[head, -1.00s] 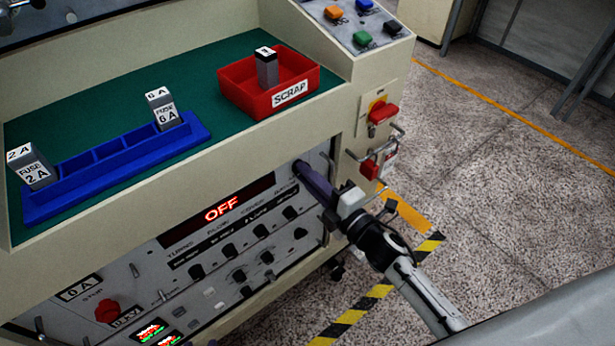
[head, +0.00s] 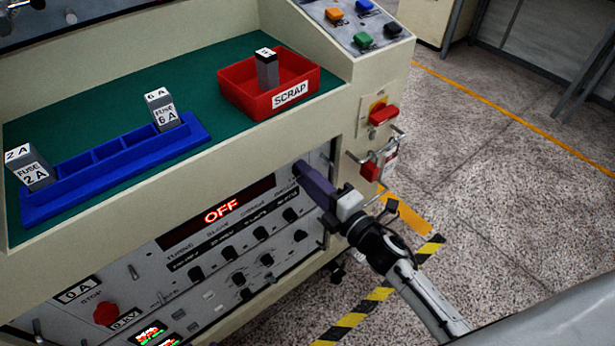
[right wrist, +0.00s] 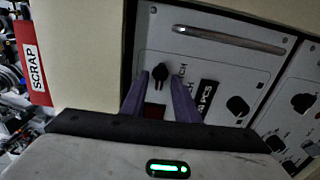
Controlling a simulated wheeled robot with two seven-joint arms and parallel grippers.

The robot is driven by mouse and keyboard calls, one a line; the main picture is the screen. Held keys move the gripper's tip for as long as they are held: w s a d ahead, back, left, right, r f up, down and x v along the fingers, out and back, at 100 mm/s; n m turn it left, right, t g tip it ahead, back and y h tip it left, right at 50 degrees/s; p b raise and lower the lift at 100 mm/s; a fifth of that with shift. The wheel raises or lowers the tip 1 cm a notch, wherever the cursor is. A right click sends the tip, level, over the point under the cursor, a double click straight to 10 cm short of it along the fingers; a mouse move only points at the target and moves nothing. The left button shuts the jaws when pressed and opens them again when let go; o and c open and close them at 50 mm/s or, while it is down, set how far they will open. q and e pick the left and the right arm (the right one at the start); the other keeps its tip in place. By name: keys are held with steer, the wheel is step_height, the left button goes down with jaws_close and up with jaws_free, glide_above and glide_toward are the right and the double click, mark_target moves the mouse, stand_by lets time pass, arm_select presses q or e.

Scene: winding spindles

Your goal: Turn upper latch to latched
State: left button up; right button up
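A small black latch knob (right wrist: 160,72) shows on the grey front panel in the right wrist view, beside partly hidden lettering that seems to read LATCH. My right gripper (right wrist: 158,79) is open, its two purple fingers pointing at the panel with the knob between or just beyond their tips. I cannot tell whether they touch it. In the head view the right gripper (head: 299,170) reaches the right end of the panel below the green worktop, and its fingers hide the knob there. My left gripper is not in view.
A metal bar handle (right wrist: 228,40) and another black knob (right wrist: 237,105) are on the panel. A red SCRAP bin (head: 240,95) and a blue fuse tray (head: 110,180) stand on the worktop above. A red switch (head: 383,114) and metal guards stick out right of the gripper.

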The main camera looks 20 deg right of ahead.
steer(key=v, duration=1)
steer(key=shift+s, duration=0.15)
steer(key=shift+d, duration=0.1)
steer(key=s+a+f+m+g+h+p, duration=0.1)
steer(key=s+f+m+g, duration=0.3)
steer(key=m, duration=0.6)
steer(key=s+a+f+m+g+h+p, duration=0.1)
steer(key=s+a+f+m+g+h, duration=0.1)
steer(key=s+f+m, duration=0.6)
steer(key=s+a+m+g, duration=0.1)
steer(key=s+m+g, duration=0.1)
steer(key=s, duration=0.1)
steer(key=shift+s+f+h, duration=0.2)
steer(key=shift+f+h, duration=0.1)
steer(key=shift+f, duration=0.1)
